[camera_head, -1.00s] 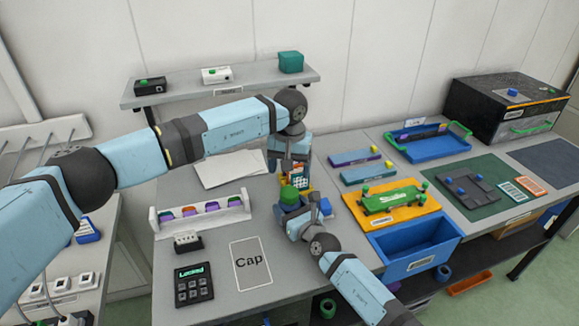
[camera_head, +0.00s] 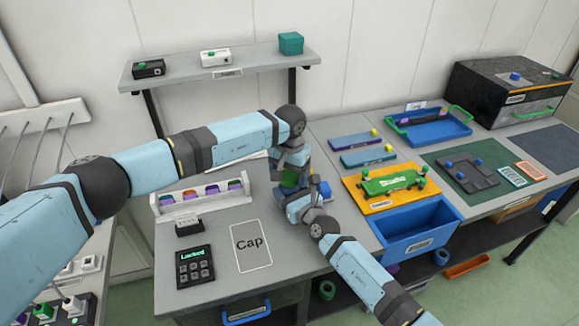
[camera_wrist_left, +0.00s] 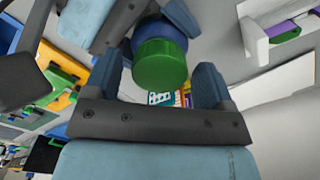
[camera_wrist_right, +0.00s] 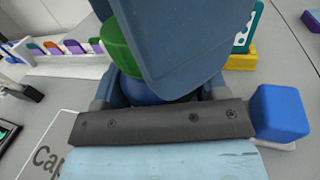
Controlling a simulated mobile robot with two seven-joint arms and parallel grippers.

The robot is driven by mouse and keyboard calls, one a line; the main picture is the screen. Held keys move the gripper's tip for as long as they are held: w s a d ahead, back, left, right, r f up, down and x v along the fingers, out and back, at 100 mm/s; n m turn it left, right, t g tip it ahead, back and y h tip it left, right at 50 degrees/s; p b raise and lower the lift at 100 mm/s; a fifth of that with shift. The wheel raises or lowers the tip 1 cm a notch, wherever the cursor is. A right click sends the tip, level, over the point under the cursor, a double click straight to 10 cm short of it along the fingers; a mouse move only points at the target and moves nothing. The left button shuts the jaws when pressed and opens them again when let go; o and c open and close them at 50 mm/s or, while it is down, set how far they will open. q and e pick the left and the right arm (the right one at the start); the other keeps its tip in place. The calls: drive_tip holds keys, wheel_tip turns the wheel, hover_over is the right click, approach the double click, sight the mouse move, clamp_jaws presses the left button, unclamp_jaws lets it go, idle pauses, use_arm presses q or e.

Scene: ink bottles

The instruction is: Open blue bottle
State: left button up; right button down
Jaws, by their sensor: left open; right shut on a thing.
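The blue bottle (camera_wrist_right: 150,92) has a green cap (camera_wrist_right: 113,40) and is held in my right gripper (camera_head: 300,203). Its blue body (camera_wrist_left: 160,38) and green cap (camera_wrist_left: 160,68) also show in the left wrist view. My right gripper is shut on the bottle body, below the cap. My left gripper (camera_head: 290,172) is open, above the bottle, with its fingers (camera_wrist_left: 158,70) on either side of the cap and gaps visible.
A white rack (camera_head: 205,208) with several coloured pieces stands left of the grippers. A Cap card (camera_head: 250,262) lies in front, beside a keypad reading Locked (camera_head: 193,285). A blue block (camera_wrist_right: 280,110) is close beside my right gripper. A blue bin (camera_head: 408,250) is at right.

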use_arm(q)
drive_tip(key=c, duration=0.9)
drive_tip(key=shift+c, duration=0.2)
